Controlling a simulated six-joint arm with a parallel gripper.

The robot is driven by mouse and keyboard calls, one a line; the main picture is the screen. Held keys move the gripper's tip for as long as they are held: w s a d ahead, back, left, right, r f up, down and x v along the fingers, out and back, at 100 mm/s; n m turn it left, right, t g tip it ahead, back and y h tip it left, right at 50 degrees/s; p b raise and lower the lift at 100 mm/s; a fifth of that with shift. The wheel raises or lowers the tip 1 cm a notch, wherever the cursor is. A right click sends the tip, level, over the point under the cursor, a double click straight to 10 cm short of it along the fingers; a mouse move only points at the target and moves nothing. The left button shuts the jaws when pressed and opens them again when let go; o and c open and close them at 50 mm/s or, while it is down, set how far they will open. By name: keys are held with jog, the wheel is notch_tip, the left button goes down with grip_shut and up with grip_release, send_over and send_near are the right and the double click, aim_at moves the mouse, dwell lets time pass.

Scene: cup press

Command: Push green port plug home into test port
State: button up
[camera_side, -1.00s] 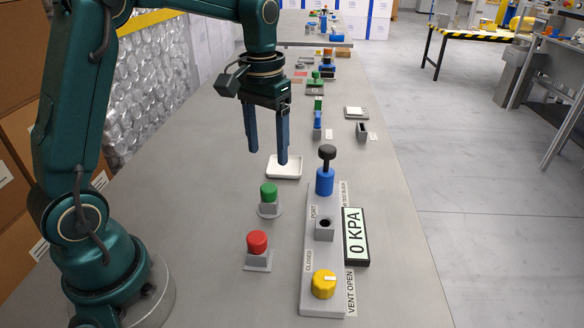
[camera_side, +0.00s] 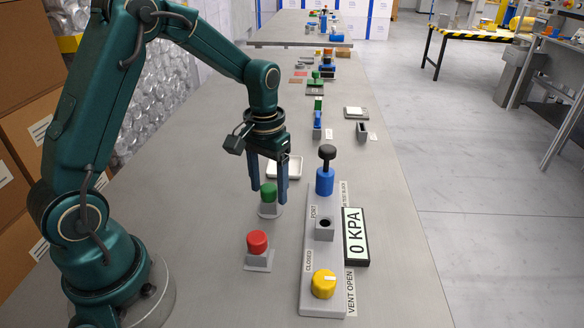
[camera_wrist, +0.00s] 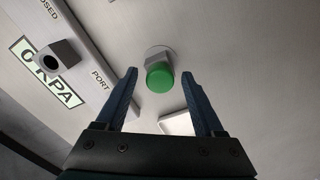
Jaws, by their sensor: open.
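The green port plug (camera_side: 268,191) sits upright on a small grey stand (camera_side: 270,210) left of the test block. In the wrist view the green plug (camera_wrist: 160,77) lies between and just beyond my two fingertips. My gripper (camera_side: 268,198) is open, with its blue fingers on either side of the plug in the side view; I cannot tell whether they touch it. The test port (camera_side: 324,229) is a grey square socket with a dark, empty hole on the grey test block (camera_side: 314,262). The port also shows in the wrist view (camera_wrist: 57,58).
A red plug (camera_side: 257,241) stands on its own stand nearer the camera. The block carries a yellow valve knob (camera_side: 323,284) and a blue pump with black knob (camera_side: 325,181). A display (camera_side: 356,238) reads 0 KPA. A white tray (camera_side: 294,170) lies behind my gripper.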

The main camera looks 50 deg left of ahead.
aim_at(268, 188)
grip_shut()
jog(key=shift+r, duration=0.7)
dwell(0.6)
jog(key=shift+r, duration=1.75)
